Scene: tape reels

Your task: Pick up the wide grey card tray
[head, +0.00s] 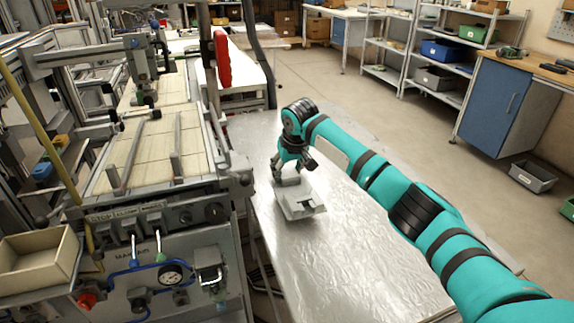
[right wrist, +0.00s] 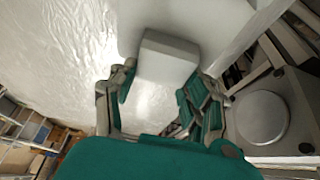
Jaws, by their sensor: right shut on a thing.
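The grey card tray (head: 300,205) is a low, pale grey piece with a raised, notched part, on the shiny metal table in the head view. My right gripper (head: 291,175) reaches down to its far side and is shut on it. In the right wrist view a pale grey block-like part of the tray (right wrist: 165,60) lies between the two fingers of my right gripper (right wrist: 158,97). The fingers hide part of its sides. I cannot tell whether the tray is clear of the table. My left gripper is not in view.
The metal-topped table (head: 340,260) is bare around the tray. A machine with a control panel (head: 150,220) stands close along its left side. A beige open box (head: 40,262) is at the lower left. Shelves (head: 440,60) and a blue cabinet (head: 495,105) stand at the back right.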

